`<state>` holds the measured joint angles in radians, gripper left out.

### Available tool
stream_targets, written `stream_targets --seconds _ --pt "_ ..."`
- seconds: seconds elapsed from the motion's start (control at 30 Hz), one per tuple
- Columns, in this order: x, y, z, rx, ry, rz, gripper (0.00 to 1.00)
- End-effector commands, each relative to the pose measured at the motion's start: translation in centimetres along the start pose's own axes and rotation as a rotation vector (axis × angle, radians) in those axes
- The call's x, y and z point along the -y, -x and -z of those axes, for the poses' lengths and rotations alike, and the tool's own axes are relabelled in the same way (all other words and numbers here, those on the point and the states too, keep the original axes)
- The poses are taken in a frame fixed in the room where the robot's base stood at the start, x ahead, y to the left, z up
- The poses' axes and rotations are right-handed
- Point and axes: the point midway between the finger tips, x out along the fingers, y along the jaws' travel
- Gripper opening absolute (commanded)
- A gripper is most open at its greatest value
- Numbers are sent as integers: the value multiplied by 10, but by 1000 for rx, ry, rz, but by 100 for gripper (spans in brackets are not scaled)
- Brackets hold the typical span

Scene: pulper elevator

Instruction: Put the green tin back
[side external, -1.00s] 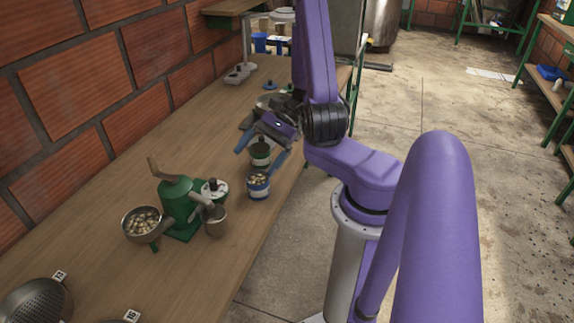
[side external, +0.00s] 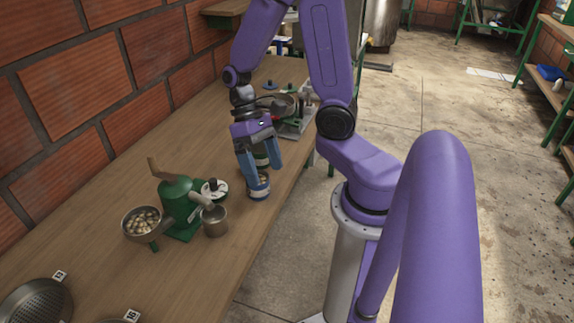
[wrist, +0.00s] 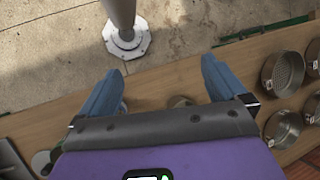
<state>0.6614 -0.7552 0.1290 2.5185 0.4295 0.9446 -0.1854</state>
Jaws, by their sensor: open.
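I cannot tell from this view whether either tin is fully between the fingers. In the wrist view, my gripper (wrist: 162,70) has its blue fingers spread wide with nothing held. A small tan round thing (wrist: 180,101) shows low between them, mostly hidden.
A green hand pulper (side external: 180,207) stands on the bench (side external: 120,265) at left, with a bowl of beans (side external: 142,223) and a metal cup (side external: 214,221) beside it. Perforated pans (side external: 38,303) lie at front left. A scale-like stand (side external: 296,124) is behind.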

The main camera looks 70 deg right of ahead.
Motion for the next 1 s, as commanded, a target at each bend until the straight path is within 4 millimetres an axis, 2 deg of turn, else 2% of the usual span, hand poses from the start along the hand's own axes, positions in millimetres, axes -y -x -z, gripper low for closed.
stream_targets --seconds 0.3,0.7,1.0 --pt "21 2 -29 -63 414 -243 99" --pt "50 5 -73 -185 928 -445 99" --pt "61 6 -93 -243 1125 -490 99"
